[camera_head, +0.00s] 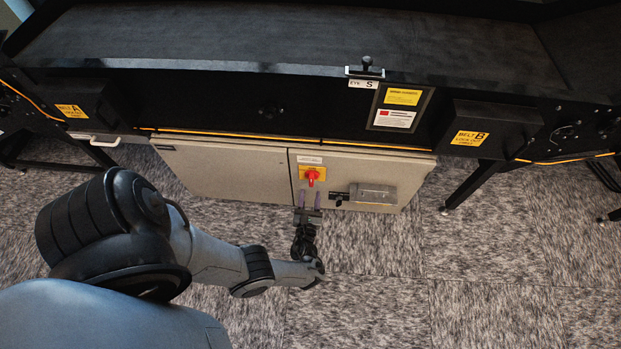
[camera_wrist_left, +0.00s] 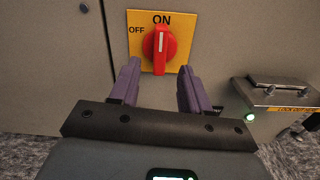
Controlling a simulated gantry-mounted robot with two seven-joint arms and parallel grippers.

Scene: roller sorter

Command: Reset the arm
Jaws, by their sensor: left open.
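My left arm reaches in from the lower left in the head view. Its gripper (camera_head: 309,203) is in front of the grey cabinet, just below a red rotary switch (camera_head: 312,176). In the left wrist view the gripper (camera_wrist_left: 158,82) is open and empty, with its two purple-grey fingers apart below the switch. The red knob (camera_wrist_left: 159,50) sits on a yellow plate (camera_wrist_left: 136,38) marked OFF at the left and ON at the top. The white line on the knob points up to ON. The fingers look apart from the knob. My right gripper is not in view.
The grey cabinet (camera_head: 225,172) hangs under the black conveyor (camera_head: 270,45). Right of the switch is a metal box with a handle (camera_wrist_left: 278,92) and a lit green lamp (camera_wrist_left: 249,117). Black boxes marked BELT A (camera_head: 85,101) and BELT B (camera_head: 489,129) flank it. Carpet (camera_head: 400,280) in front is clear.

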